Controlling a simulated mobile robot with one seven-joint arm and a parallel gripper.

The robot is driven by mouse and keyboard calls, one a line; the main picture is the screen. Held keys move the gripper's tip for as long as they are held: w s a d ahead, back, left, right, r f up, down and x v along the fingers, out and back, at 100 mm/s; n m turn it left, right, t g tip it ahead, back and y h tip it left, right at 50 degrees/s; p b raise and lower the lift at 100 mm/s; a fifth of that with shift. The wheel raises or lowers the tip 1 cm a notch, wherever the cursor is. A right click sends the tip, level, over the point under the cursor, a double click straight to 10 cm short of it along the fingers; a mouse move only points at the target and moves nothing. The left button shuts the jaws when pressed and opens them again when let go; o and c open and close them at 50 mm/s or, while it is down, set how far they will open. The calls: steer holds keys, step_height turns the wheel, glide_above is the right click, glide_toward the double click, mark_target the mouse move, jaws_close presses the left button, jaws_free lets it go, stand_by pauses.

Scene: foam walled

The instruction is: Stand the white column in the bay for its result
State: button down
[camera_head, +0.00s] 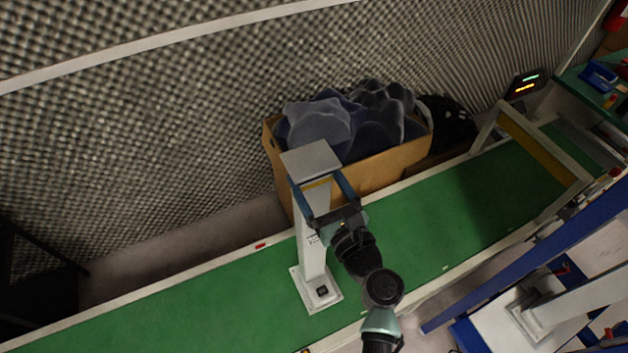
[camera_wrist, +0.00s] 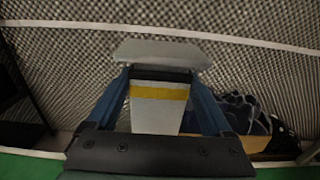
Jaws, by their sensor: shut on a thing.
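The white column (camera_head: 315,254) stands upright on the green belt, with a square base plate and a flat square top plate. A small black square shows on its base and a yellow band below its top. My gripper (camera_head: 318,183) is shut on the column just under the top plate, one blue finger along each side. In the wrist view, the column (camera_wrist: 158,113) sits between the fingers; its base is hidden there. A dark display (camera_head: 525,84) at the far right shows green and orange lines, too small to read. I cannot tell which place is the bay.
The green belt (camera_head: 180,312) is clear to the left. A cardboard box (camera_head: 385,168) of dark foam stands behind it. A frame with a yellow bar (camera_head: 538,145) spans the belt at right. A blue-edged stand (camera_head: 475,338) holding another pale post (camera_head: 580,297) is at lower right.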

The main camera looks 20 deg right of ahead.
mark_target(316, 196)
steer(key=shift+w+f+b, duration=0.1)
steer(key=shift+f+b, duration=0.5)
steer(key=shift+f, duration=1.4)
steer(key=shift+f, duration=0.15)
jaws_free()
steer(key=shift+f, duration=0.3)
steer(key=shift+r, duration=0.2)
steer(key=shift+s+f, duration=0.15)
steer(key=shift+s, duration=0.35)
steer(key=s+b, duration=0.1)
steer(key=s, duration=1)
steer(key=shift+s+d, duration=0.2)
